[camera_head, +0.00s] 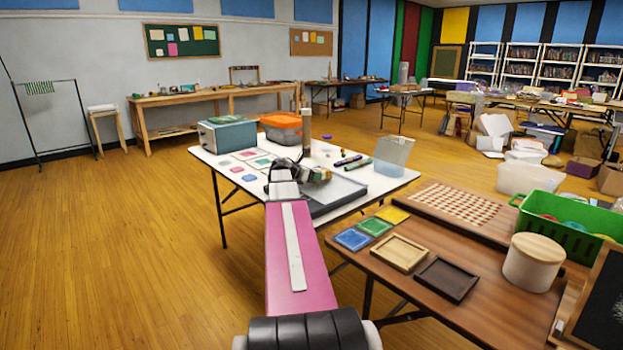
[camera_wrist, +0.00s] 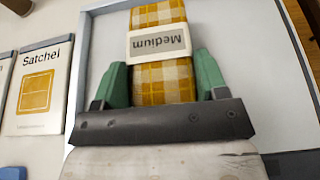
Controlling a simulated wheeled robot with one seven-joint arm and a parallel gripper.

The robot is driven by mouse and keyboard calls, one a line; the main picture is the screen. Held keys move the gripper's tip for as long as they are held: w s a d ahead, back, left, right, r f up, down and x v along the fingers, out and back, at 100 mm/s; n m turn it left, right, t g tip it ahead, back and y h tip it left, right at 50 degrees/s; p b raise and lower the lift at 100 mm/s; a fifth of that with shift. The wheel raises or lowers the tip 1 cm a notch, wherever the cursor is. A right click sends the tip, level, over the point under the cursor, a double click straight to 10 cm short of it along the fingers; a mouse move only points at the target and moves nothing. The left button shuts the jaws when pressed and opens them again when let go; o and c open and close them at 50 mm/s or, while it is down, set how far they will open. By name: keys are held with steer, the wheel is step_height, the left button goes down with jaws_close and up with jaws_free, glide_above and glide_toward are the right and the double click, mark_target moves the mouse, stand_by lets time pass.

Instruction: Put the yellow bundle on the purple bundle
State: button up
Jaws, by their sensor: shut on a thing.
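The yellow bundle (camera_wrist: 163,90) is a yellow-and-white checked roll with a white band marked "Medium", upside down in the wrist view. My gripper (camera_wrist: 162,64) is shut on it, a green finger on each side. In the head view my gripper (camera_head: 312,174) holds the small yellow bundle (camera_head: 323,174) over the grey tray (camera_head: 340,194) on the white table. I cannot tell whether the bundle touches the tray. No purple bundle can be made out for certain; a thin dark purple roll (camera_head: 348,160) lies behind the tray.
A teal box (camera_head: 227,134), an orange-lidded bin (camera_head: 282,128) and a tall post (camera_head: 306,130) stand at the back. Flat cards (camera_head: 249,177) lie left. A wooden table (camera_head: 420,262) is nearer.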

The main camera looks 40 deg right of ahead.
steer(key=shift+f, duration=0.55)
steer(key=o, duration=0.9)
steer(key=shift+f, duration=0.1)
steer(key=shift+o, duration=0.2)
